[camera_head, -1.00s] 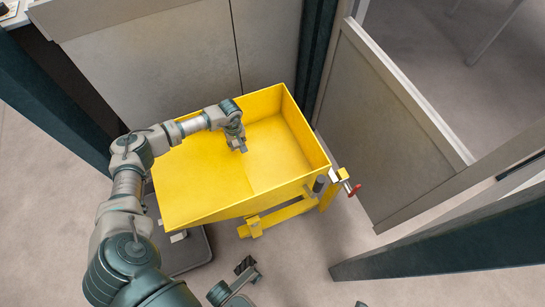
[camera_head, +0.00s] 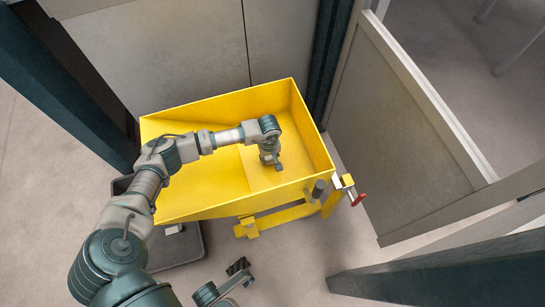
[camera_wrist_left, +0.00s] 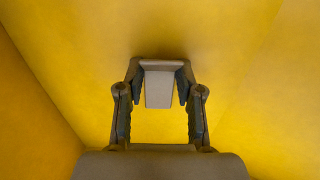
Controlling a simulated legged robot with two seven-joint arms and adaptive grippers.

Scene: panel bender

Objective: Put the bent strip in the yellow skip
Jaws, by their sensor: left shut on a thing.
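The yellow skip (camera_head: 185,180) stands in the middle of the head view, open at the top. My left arm reaches over its left side, and my left gripper (camera_head: 271,163) is inside the skip's outline, over its right part. In the left wrist view the left gripper (camera_wrist_left: 159,92) is shut on the bent strip (camera_wrist_left: 159,90), a pale grey flat piece between the fingers. Yellow skip surfaces fill the background there. In the head view the strip is too small to make out. What looks like my right gripper (camera_head: 238,270) shows at the bottom edge; its jaws are unclear.
Grey panels (camera_head: 170,55) stand behind the skip, and a grey partition (camera_head: 395,130) stands to its right. Dark green posts (camera_head: 65,85) rise at the left and lower right. A red-tipped handle (camera_head: 358,199) sticks out at the skip's right.

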